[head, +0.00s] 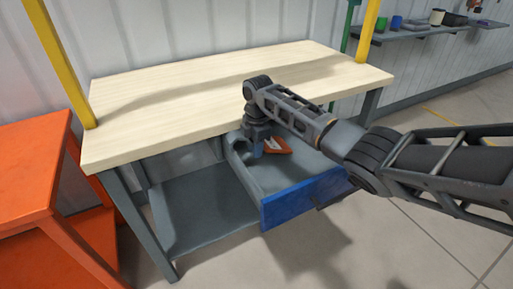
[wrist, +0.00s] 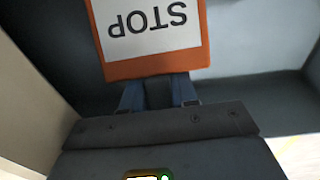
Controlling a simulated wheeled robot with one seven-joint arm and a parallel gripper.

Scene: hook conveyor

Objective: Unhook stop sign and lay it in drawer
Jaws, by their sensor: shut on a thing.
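The stop sign is an orange plate with a white panel reading STOP. In the wrist view the stop sign (wrist: 155,68) shows upside down, its near edge at the fingers of my gripper (wrist: 158,92). In the head view the stop sign (head: 279,147) is inside the open drawer (head: 307,200), which has a blue front and grey inside. My gripper (head: 262,150) points down into the drawer's rear left part and is shut on the sign's edge. I cannot tell whether the sign touches the drawer floor.
The wooden tabletop (head: 220,90) lies above and behind the drawer, close to my arm. An orange cabinet (head: 30,175) stands at the left. A lower grey shelf (head: 205,215) is under the table. A wall shelf (head: 420,33) with several small items is at the back right.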

